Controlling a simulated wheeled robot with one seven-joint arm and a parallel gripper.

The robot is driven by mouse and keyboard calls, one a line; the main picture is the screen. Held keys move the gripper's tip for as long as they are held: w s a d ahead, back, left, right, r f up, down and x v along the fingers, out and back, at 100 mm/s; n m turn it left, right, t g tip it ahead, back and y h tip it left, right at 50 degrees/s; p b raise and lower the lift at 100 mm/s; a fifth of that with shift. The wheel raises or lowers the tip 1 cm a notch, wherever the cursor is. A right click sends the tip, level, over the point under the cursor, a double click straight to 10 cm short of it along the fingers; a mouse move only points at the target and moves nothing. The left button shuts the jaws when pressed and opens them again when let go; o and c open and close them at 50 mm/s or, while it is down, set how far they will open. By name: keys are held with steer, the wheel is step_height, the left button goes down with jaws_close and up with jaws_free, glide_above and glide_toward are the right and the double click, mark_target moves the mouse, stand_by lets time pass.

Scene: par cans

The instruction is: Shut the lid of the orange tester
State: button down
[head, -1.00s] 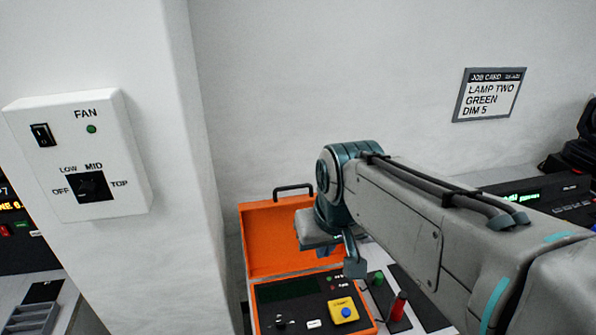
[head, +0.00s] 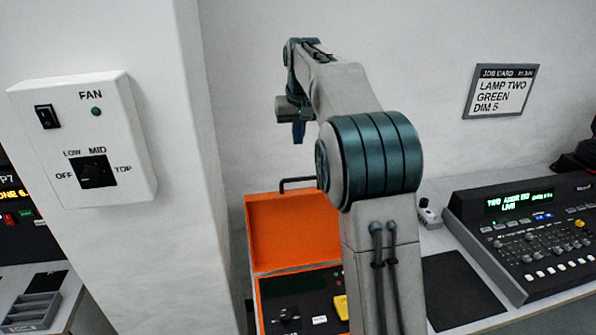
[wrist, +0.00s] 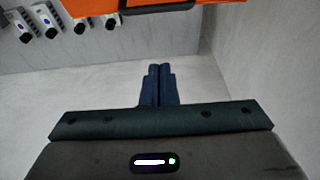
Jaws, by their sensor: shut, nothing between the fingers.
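The orange tester (head: 300,295) sits on the bench at the lower middle of the head view. Its lid (head: 285,230) stands open and upright at the back, with a dark handle (head: 298,181) on its top edge. My arm hides the right part of the tester and lid. My gripper (head: 298,133) is above the lid, apart from it, with fingers pointing down. In the wrist view the fingers (wrist: 159,70) are together and empty. The orange lid (wrist: 95,8) and its handle (wrist: 170,7) show at the top edge of that view, beyond the fingertips.
A white pillar with a fan box (head: 85,140) stands at left. A lighting console (head: 530,235) and a dark mat (head: 460,290) lie to the right. Several small white-bodied items (wrist: 45,20) show at the wrist view's upper left. A job card (head: 502,90) hangs on the wall.

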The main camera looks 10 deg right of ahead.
step_height(320, 180, down, 9)
steer(key=p, duration=0.1)
steer(key=shift+s+f, duration=0.2)
steer(key=shift+s, duration=0.2)
steer(key=shift+s, duration=0.1)
stand_by(0.7)
